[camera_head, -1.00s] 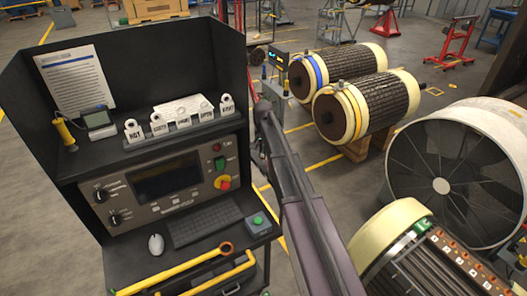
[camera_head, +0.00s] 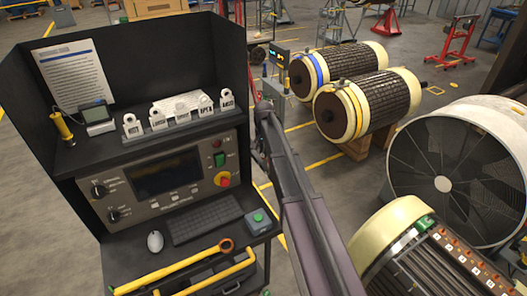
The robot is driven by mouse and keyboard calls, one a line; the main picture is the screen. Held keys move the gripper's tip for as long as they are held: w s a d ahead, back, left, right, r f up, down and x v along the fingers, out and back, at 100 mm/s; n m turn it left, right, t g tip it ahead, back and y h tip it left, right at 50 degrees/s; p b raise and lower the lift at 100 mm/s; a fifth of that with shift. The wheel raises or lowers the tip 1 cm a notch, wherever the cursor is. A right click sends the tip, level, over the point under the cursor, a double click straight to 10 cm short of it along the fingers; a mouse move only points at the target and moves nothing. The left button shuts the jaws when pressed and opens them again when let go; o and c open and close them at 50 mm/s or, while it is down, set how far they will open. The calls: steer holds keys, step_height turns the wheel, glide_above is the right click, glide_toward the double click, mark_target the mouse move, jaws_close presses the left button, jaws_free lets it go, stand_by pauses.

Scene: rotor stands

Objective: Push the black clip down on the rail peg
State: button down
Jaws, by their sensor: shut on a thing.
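I cannot pick out the black clip or the rail peg for certain in the head view. A strip with a row of small upright parts (camera_head: 463,255) runs along the machine at the lower right, but the parts are too small to tell apart. My arm rises from the bottom edge, right of centre, to a joint near the grey post at the middle. My gripper does not show, so its contact with the clip cannot be seen.
A dark console (camera_head: 150,60) fills the left, with white tags (camera_head: 157,119) on its shelf and a yellow-handled tool (camera_head: 180,270) at its front. Two ribbed rotors (camera_head: 372,105) lie behind my arm. A large fan (camera_head: 455,170) stands at the right. Grey floor shows between.

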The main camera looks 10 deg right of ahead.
steer(key=shift+f+b, duration=0.45)
steer(key=shift+f, duration=0.05)
stand_by(0.4)
steer(key=shift+c, duration=1.5)
jaws_free()
steer(key=shift+r, duration=0.2)
